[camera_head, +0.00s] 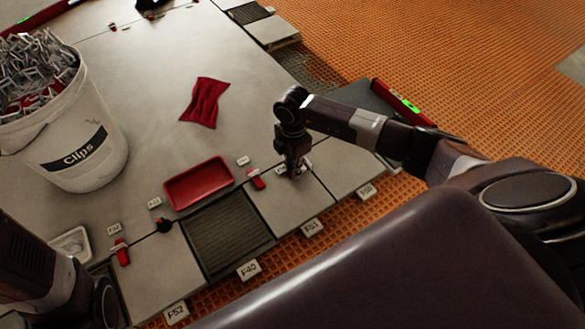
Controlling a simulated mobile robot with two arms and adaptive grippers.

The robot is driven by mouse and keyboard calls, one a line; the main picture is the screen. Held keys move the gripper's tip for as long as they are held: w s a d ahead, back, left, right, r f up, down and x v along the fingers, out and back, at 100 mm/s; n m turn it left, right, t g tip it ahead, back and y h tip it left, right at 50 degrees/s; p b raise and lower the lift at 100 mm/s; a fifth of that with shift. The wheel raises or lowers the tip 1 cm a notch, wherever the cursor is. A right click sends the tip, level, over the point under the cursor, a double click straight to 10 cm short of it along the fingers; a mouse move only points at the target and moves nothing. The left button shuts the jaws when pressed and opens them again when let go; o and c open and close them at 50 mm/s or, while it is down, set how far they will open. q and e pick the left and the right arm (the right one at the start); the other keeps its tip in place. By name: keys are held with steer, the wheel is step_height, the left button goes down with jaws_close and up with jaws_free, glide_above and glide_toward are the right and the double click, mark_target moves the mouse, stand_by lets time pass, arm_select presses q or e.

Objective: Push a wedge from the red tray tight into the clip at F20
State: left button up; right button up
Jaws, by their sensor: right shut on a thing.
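The red tray (199,184) lies on the grey tiles left of my right gripper and looks empty. My right gripper (293,173) points down at the joint between two tiles, close to a small white label that is too small to read. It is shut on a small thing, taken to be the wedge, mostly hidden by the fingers. The clip under it is hidden too, and I cannot tell whether the wedge touches it. A red wedge in a clip (256,180) stands at the joint just left of the gripper. Of my left arm only links show at lower left.
A white bucket of clips (80,150) stands at left. A red cloth (205,102) lies behind the tray. A dark ribbed patch (228,235) lies in front of it. Another red wedge (122,252) stands at lower left. A red level (402,103) lies beyond my right forearm.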

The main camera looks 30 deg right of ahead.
steer(key=shift+w+d, duration=0.15)
steer(key=shift+d, duration=1.1)
stand_by(0.8)
steer(key=o, duration=0.8)
steer(key=shift+o, duration=0.4)
steer(key=shift+r, duration=0.1)
